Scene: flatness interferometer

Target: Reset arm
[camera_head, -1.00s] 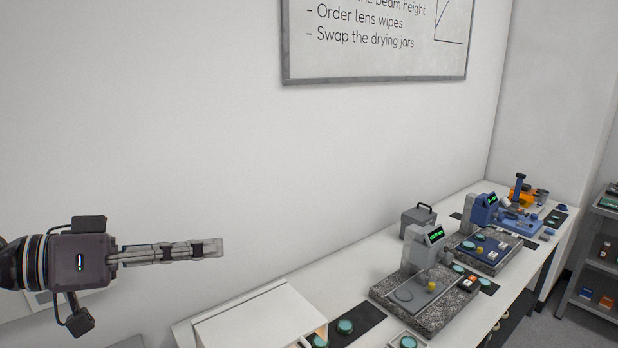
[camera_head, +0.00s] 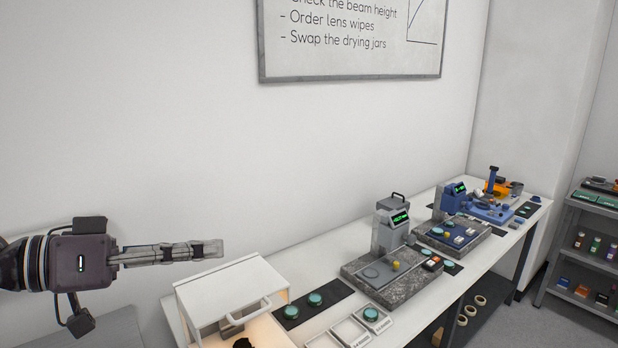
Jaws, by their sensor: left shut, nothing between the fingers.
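My left gripper (camera_head: 208,250) comes in from the left, level, its fingers pointing right. It is shut with nothing between its fingers. It hangs in free air in front of the wall, above and left of the white box with a handle (camera_head: 232,287). My right gripper is not in view.
A long white bench (camera_head: 300,255) runs along the wall to the back right. It bears a grey instrument on a granite slab (camera_head: 385,293), a blue instrument (camera_head: 450,196) behind it, green discs on a black mat (camera_head: 328,311), and trays. A shelf (camera_head: 590,235) stands at right.

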